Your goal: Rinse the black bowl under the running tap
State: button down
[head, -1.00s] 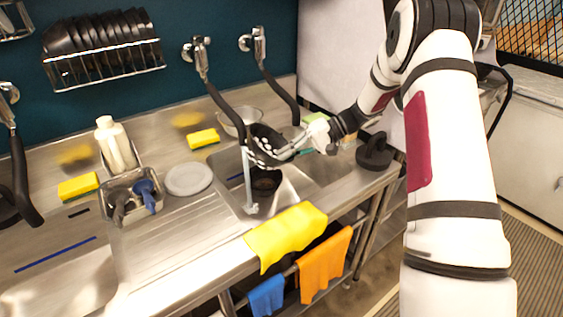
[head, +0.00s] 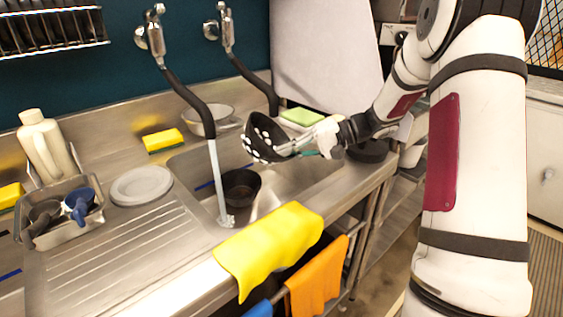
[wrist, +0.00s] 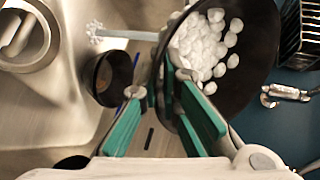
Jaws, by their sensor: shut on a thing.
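The black bowl (head: 270,132) is held tilted above the sink, with white foam-like blobs on it. In the wrist view the bowl (wrist: 245,85) shows many white blobs inside. My gripper (wrist: 160,85) is shut on the bowl's rim with its green-padded fingers; in the head view my gripper (head: 305,142) reaches in from the right. Water (head: 216,175) runs from the left tap (head: 187,95) straight down into the sink. The bowl is to the right of the stream in the head view, apart from it. The stream also shows in the wrist view (wrist: 130,34).
A dark round container (head: 240,187) stands in the sink (head: 295,185) beside the stream. A second tap hose (head: 255,80) hangs behind the bowl. A metal bowl (head: 208,121), yellow sponge (head: 162,140) and grey plate (head: 142,185) lie around the basin. A yellow cloth (head: 268,245) drapes over the front edge.

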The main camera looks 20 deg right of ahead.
jog(key=shift+d+f+m+t+b, duration=0.5)
jog(key=shift+f+b, duration=0.45)
jog(key=shift+b, duration=1.25)
jog(key=shift+d, duration=0.15)
jog(key=f+b+x, duration=0.1)
jog(key=b+x, duration=0.6)
jog(key=x, duration=0.9)
jog(key=shift+s+f+b, duration=0.3)
jog(key=shift+b, duration=0.05)
jog(key=shift+w, duration=0.1)
jog(key=shift+w+d, duration=0.15)
jog(key=shift+w, duration=0.2)
jog(key=shift+s, duration=0.1)
jog(key=shift+s+a+b, duration=0.2)
jog(key=shift+s+b, duration=0.2)
jog(key=shift+b, duration=0.05)
